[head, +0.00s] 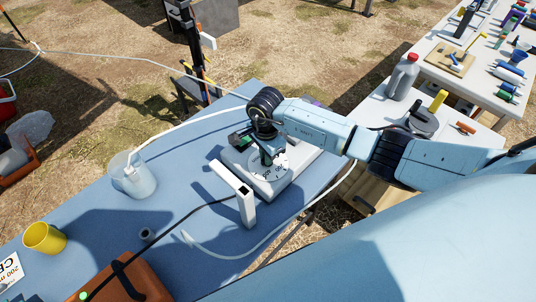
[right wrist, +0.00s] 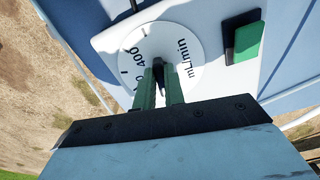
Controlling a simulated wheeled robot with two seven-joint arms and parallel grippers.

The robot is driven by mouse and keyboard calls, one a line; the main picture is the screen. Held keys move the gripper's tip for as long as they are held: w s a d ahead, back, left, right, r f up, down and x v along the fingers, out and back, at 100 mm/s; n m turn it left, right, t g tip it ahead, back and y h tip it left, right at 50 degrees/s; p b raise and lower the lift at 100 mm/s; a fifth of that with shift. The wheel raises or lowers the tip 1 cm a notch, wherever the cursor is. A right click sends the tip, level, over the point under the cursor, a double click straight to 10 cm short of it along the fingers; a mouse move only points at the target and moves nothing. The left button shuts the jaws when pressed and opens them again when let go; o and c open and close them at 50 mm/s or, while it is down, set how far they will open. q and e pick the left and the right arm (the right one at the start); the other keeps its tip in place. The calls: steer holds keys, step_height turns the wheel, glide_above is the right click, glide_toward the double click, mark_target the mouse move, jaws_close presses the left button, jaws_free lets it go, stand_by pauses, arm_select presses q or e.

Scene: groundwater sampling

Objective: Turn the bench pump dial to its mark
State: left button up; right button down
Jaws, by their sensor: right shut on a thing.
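The bench pump (head: 280,185) is a pale box on the blue bench, under my right arm. Its round white dial face (head: 274,167) carries numbers. In the right wrist view the dial face (right wrist: 188,50) shows "400", "mL/min" and tick marks. My right gripper (right wrist: 161,86) has its green fingers shut on the dark dial knob (right wrist: 158,66) at the middle of the face. In the head view this gripper (head: 268,156) reaches down onto the dial. The fingers hide part of the scale, and I cannot tell exactly where the knob points. My left gripper is not in view.
A green rocker switch (right wrist: 247,40) sits beside the dial. A white upright (head: 246,206) stands close in front of the pump. Tubing runs to a clear beaker (head: 140,185). A yellow cup (head: 43,239) and brown case (head: 150,280) are farther left. A grey jug (head: 402,80) stands behind.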

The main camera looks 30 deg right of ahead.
steer(key=m, duration=0.2)
steer(key=m+p, duration=0.1)
steer(key=m, duration=0.2)
steer(key=shift+w+d+m, duration=0.15)
steer(key=shift+m, duration=0.15)
steer(key=m, duration=0.4)
steer(key=shift+w+d+p, duration=0.1)
steer(key=shift+p, duration=0.3)
steer(key=m+p, duration=0.1)
steer(key=m, duration=0.3)
steer(key=shift+w+d, duration=0.1)
steer(key=shift+m, duration=1.5)
steer(key=shift+p, duration=0.35)
steer(key=shift+d+m+p, duration=0.1)
steer(key=shift+m+p, duration=0.3)
steer(key=shift+m, duration=1.2)
steer(key=c, duration=1.4)
jaws_free()
steer(key=shift+w, duration=0.1)
